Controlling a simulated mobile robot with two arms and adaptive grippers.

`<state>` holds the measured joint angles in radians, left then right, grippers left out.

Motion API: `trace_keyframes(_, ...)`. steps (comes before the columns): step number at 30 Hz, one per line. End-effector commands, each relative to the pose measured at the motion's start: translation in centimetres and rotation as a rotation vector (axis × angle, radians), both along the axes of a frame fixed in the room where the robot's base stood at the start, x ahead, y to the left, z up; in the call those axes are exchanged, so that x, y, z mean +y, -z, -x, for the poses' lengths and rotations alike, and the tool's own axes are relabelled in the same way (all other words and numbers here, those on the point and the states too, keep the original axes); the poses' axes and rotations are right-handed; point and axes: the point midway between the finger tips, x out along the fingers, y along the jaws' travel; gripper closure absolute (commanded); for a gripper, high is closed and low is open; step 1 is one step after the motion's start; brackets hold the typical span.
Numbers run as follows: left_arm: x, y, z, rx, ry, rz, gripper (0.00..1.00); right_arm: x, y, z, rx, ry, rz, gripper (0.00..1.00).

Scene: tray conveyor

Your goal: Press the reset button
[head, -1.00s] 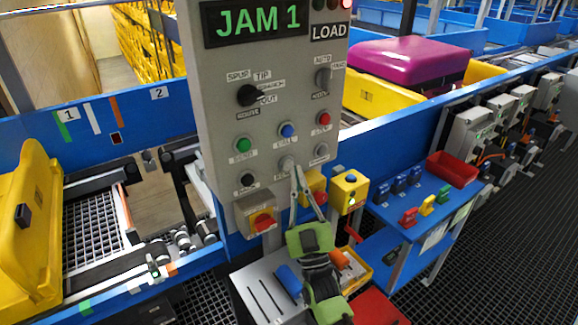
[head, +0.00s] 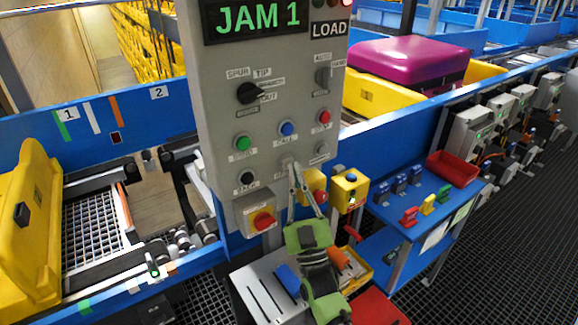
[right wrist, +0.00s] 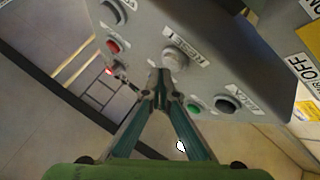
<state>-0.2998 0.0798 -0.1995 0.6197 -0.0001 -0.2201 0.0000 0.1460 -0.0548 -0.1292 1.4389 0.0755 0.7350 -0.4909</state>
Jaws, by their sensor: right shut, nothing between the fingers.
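The grey control panel (head: 212,150) stands in the middle of the head view. Its pale reset button (head: 287,163) is in the lower part, partly covered by my right gripper's fingertips. In the right wrist view the whitish round button (right wrist: 175,58) sits beside a label reading RESET (right wrist: 187,36). My right gripper (head: 292,166) is shut and empty, with its fingers pointing up at the panel. In the right wrist view its closed tips (right wrist: 160,78) are right by the button; I cannot tell whether they touch it. My left gripper is not in view.
Close around are a green button (head: 242,143), a blue button (head: 287,128), a red button (head: 324,117) and a black button (head: 247,178). A red emergency knob (head: 263,221) is below left. Yellow button boxes (head: 349,190) stand to the right, near a blue table (head: 408,232).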

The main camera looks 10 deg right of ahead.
Motion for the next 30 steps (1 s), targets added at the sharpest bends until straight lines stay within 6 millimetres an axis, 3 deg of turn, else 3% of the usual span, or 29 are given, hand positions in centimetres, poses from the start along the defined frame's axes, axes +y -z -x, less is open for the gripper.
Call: trace_keyframes(30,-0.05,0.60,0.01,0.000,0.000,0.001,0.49,0.27,0.05,-0.81,0.001,0.000,0.000,1.00)
